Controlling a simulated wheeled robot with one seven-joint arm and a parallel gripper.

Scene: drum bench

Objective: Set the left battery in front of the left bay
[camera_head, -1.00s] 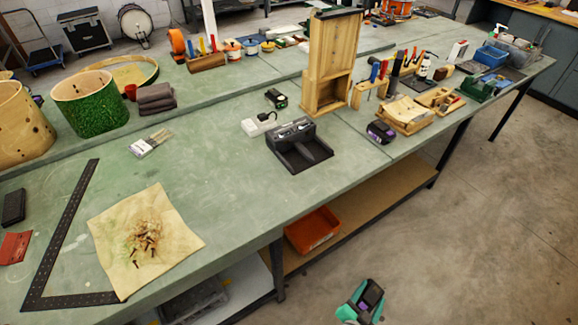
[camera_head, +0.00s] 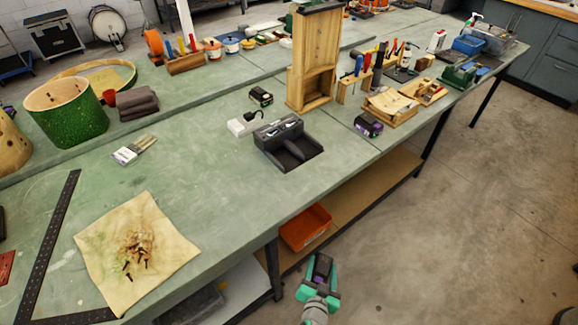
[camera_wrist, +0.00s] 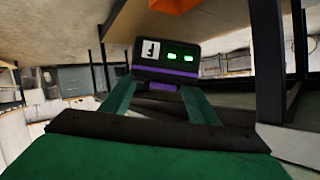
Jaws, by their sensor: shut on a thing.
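My gripper (camera_head: 319,268) is shut on a black and purple battery (camera_wrist: 166,60), held in front of the bench over the floor. In the wrist view the battery sits between the teal fingers, with a white "F" label and two lit green lights. A black charger (camera_head: 287,138) with two bays side by side stands on the green bench, well above the gripper in the head view. A low black tray (camera_head: 302,152) lies at its front. A second purple battery (camera_head: 368,125) lies right of the charger.
A white plug block (camera_head: 242,125) touches or nearly touches the charger's left side. A tall wooden stand (camera_head: 314,60) rises behind it. An orange bin (camera_head: 306,227) sits on the lower shelf near my gripper.

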